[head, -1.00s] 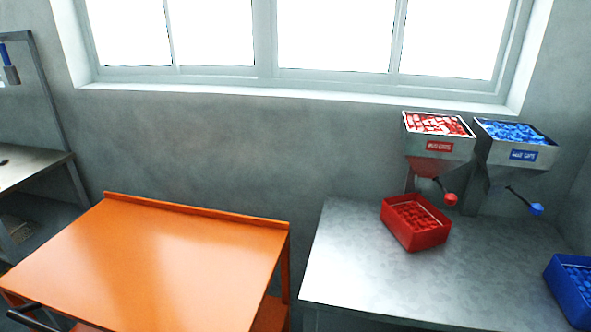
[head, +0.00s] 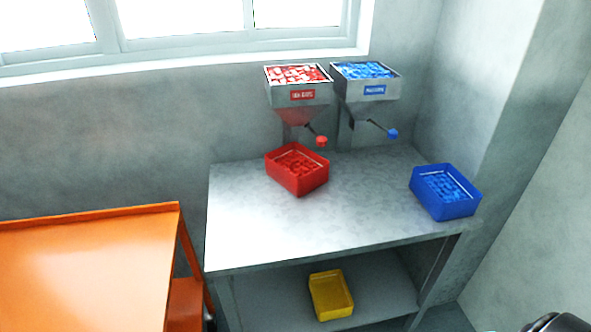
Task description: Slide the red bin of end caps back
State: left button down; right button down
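The red bin (head: 297,187) stands upright on the grey metal table (head: 240,235), toward its back left. It holds several red end caps (head: 298,162). It sits just in front of and below the red hopper (head: 298,90), turned at an angle to the table edges. A dark rounded shape at the bottom right corner is too cut off to identify.
A blue bin (head: 443,205) with blue parts stands at the table's right side. A blue hopper (head: 367,88) is beside the red one; both have levers. A yellow bin (head: 330,295) lies on the lower shelf. An orange table (head: 80,265) is at left. The table's front left is clear.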

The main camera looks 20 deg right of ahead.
aim_at(297, 169)
jog(key=i+l, duration=0.1)
jog(key=l, duration=0.25)
jog(key=i+l, duration=0.15)
jog(key=l, duration=0.15)
jog(key=i+l, duration=0.1)
jog(key=l, duration=0.25)
jog(key=i+l, duration=0.15)
jog(key=l, duration=0.15)
jog(key=l+z, duration=0.05)
